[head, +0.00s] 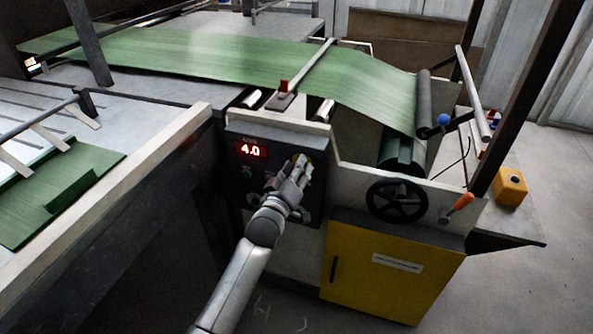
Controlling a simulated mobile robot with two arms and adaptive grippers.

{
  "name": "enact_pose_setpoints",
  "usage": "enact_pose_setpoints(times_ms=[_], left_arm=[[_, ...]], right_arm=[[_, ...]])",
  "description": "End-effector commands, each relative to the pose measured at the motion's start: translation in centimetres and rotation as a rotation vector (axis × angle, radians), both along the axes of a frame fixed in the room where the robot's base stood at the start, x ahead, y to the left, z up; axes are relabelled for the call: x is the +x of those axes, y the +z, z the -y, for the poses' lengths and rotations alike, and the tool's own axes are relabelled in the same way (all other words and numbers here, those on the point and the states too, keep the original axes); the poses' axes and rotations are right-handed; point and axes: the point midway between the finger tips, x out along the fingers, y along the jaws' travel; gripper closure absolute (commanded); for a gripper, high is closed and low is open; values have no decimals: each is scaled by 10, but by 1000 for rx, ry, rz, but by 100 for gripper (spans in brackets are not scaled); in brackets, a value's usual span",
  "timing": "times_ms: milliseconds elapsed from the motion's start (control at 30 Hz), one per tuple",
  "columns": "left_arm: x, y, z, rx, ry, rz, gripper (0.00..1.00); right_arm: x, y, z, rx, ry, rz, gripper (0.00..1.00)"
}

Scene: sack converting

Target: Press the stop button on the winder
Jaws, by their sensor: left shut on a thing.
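The winder's dark control panel (234,190) faces me at the centre, with a red lit display (251,150) reading 4.0. A small green mark or button (247,172) shows below the display. My left gripper (290,182) is at the right half of the panel and covers much of it. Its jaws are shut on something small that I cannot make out. A bit of yellow shows beside the fingers. I cannot pick out the stop button; it may be behind my gripper. My right gripper is out of view.
Green web (230,55) runs over the machine to a roller (424,105). A yellow box (510,186) sits further right. A pale rail (100,215) is left.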

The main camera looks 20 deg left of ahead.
Motion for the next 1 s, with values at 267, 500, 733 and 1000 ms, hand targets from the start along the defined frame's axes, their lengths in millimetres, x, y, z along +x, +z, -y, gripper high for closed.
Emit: enact_pose_setpoints(times_ms=[267, 500, 733, 1000], left_arm=[[8, 2, -1, 1, 2, 2, 100], [8, 2, -1, 1, 1, 3, 48], [8, 1, 0, 0, 1, 2, 44], [-2, 0, 0, 0, 1, 0, 44]], right_arm=[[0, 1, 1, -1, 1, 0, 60], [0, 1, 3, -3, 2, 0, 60], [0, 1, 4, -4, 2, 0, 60], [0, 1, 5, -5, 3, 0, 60]])
